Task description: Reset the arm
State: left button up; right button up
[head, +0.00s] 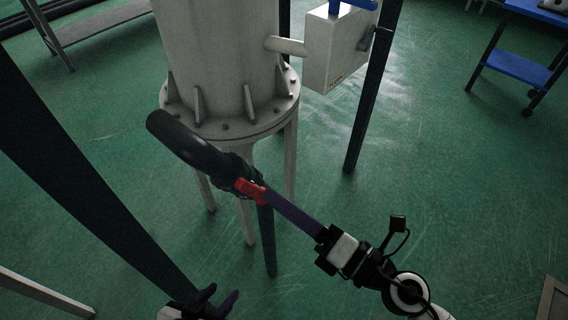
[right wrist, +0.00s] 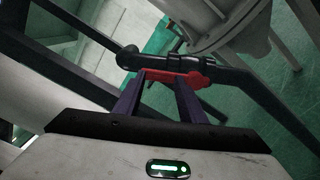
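My right gripper (head: 268,194) reaches in from the lower right in the head view, its purple fingers pointing up and left at a red valve lever (head: 250,188). In the right wrist view the two fingers (right wrist: 162,79) stand apart. The red lever (right wrist: 188,78) runs across their tips; whether they touch it I cannot tell. The lever sits on a black pipe (head: 190,143). My left gripper (head: 217,294) is low in the head view, left of centre, with its dark fingers apart and nothing seen between them.
A large pale tank (head: 220,60) on legs stands behind the pipe. A grey box (head: 334,50) and a dark post (head: 372,100) are to its right. A dark beam (head: 80,190) slants down on the left. Green floor (head: 470,190) is open at the right, with a blue cart (head: 518,66) beyond.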

jog(key=w+d+f+m+t+h, duration=0.1)
jog(key=d+f+m+t+h, duration=0.1)
jog(key=d+f+m+h, duration=0.65)
jog(key=d+f+m+t+h, duration=0.1)
jog(key=d+f+m, duration=0.4)
jog(key=m, duration=0.8)
jog(key=s+d+f+m+g+h, duration=0.2)
jog(key=s+d+f+m+g, duration=0.3)
jog(key=s+f+m, duration=0.5)
jog(key=shift+s+d+f+m+h, duration=0.35)
jog(key=shift+s+d+f, duration=0.2)
jog(key=shift+s+f, duration=0.3)
jog(key=shift+r, duration=0.1)
